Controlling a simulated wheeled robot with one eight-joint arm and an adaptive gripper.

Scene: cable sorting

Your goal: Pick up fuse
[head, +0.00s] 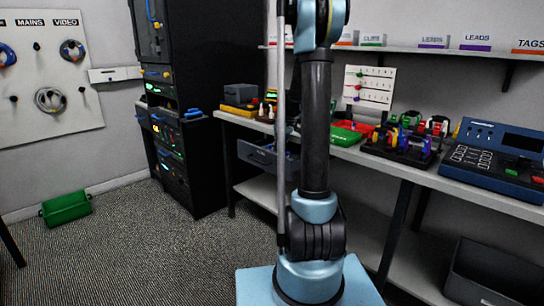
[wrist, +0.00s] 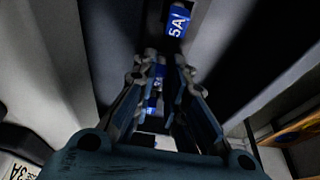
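In the wrist view my gripper (wrist: 160,62) has its two fingers apart, inside a dark, narrow grey space. A blue piece marked "5A" (wrist: 178,22), apparently a fuse, lies just beyond the fingertips. More blue shows in the gap between the fingers, but it is too dark to tell what it is or whether the fingers touch it. In the head view my gripper and the fuse are not visible; my arm stands in front of the bench and an open grey drawer (head: 258,154).
In the wrist view a white label (wrist: 20,170) shows at lower left and an orange-brown edge (wrist: 290,128) at right. In the head view the bench holds a red and green tray (head: 345,135), a cable rack (head: 400,150) and a blue console (head: 490,160). A black equipment rack (head: 215,60) stands left.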

